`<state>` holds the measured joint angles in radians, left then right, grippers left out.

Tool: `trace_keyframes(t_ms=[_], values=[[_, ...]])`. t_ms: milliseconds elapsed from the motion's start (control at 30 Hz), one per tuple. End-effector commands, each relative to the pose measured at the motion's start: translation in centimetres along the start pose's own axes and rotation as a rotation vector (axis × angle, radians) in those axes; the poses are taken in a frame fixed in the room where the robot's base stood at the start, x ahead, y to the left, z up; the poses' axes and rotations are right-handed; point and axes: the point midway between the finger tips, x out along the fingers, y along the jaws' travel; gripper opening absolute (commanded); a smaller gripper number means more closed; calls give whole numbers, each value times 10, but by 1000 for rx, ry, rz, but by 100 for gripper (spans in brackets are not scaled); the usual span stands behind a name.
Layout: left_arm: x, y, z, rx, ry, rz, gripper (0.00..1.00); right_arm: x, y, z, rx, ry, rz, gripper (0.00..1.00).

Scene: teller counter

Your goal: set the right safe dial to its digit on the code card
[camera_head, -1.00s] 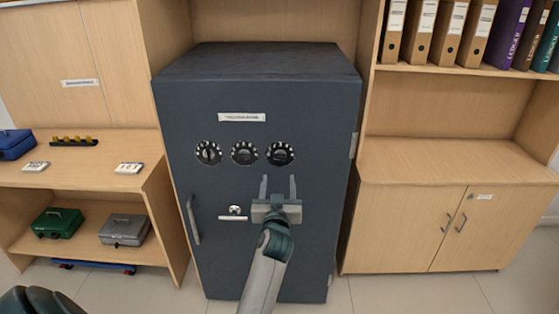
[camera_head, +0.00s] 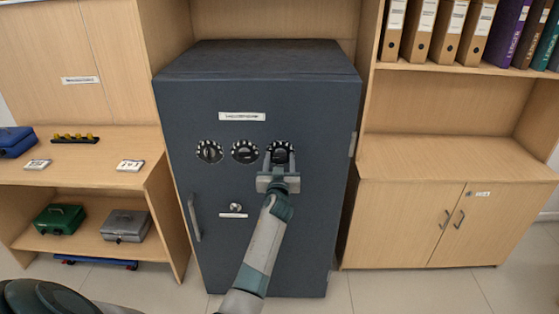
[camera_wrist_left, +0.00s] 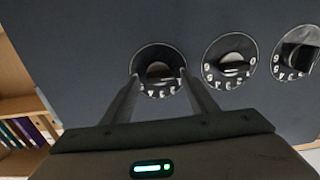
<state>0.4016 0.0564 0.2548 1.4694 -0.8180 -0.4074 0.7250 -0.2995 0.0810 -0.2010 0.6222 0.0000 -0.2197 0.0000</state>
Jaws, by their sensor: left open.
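The dark safe (camera_head: 270,240) has a row of three black dials with white digits: a left dial (camera_head: 209,151), a middle dial (camera_head: 245,151) and the right dial (camera_head: 281,147). My left gripper (camera_head: 279,160) is open at the right dial, covering its lower part. In the left wrist view, which shows the safe turned over, the fingers reach either side of the right dial (camera_wrist_left: 158,72); I cannot tell whether they touch its knob. Two small white cards, one (camera_head: 131,166) near the counter edge and one (camera_head: 37,165) further left, have marks I cannot read clearly. My right gripper is not in view.
Below the dials are a small keyhole fitting (camera_head: 235,208) and, at left, a vertical door handle (camera_head: 194,218). The left counter holds a blue box (camera_head: 15,141). A green cash box (camera_head: 58,219) and a grey one (camera_head: 125,226) sit below. A cabinet (camera_head: 455,225) stands right.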

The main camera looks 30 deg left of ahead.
Motion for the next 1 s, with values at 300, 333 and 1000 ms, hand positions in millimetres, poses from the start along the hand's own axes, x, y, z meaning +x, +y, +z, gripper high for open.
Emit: trace_keyframes(t_ms=[300,333,1000], values=[[0,0,0,0,0,0,29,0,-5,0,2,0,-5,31],[0,0,0,0,0,0,22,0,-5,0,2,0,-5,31],[0,0,0,160,1,0,12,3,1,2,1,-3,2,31]])
